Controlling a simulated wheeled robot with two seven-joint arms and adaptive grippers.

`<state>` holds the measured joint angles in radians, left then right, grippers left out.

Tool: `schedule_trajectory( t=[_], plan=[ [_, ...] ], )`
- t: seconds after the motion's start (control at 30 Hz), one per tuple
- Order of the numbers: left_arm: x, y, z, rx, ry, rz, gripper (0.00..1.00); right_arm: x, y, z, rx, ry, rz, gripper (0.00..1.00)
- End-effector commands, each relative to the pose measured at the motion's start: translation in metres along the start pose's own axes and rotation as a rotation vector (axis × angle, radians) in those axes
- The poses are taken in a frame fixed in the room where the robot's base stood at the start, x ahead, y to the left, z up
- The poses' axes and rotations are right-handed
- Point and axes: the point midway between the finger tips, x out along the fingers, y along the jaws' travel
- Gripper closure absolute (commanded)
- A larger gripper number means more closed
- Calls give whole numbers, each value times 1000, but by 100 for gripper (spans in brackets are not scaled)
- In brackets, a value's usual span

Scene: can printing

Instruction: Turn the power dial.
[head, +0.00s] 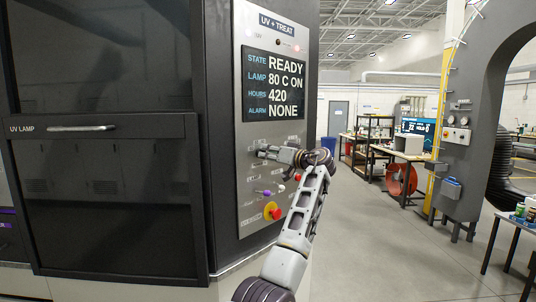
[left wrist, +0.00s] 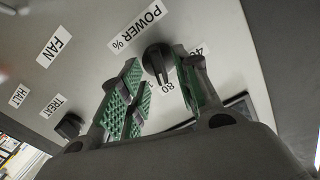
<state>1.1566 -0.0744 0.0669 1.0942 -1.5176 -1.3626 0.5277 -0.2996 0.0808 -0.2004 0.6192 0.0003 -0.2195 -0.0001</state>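The power dial (left wrist: 155,64) is a black knob on the light panel, beside a "POWER %" label (left wrist: 137,27) in the left wrist view. Numbers such as 80 show around it. My left gripper (left wrist: 158,59) is open, with green-padded fingers apart, one on each side of the dial in the picture. I cannot tell whether the pads touch the dial. In the head view my left gripper (head: 263,153) is at the panel (head: 243,95), and it hides the dial. My right gripper is not in view.
A red stop button (head: 272,211) is low on the panel, below small buttons. The display (head: 274,86) reads READY. Open floor lies to the right.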

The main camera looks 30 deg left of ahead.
Motion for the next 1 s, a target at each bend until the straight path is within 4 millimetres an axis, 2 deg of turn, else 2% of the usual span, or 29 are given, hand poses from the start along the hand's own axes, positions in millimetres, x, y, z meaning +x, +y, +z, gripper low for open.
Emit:
schedule_trajectory(
  t=[0.7, 1.0],
  plan=[
    [-96, 1, 0, 0, 1, 2, 68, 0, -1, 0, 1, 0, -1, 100],
    [-111, 0, 0, 0, 1, 0, 68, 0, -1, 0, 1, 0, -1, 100]
  ],
)
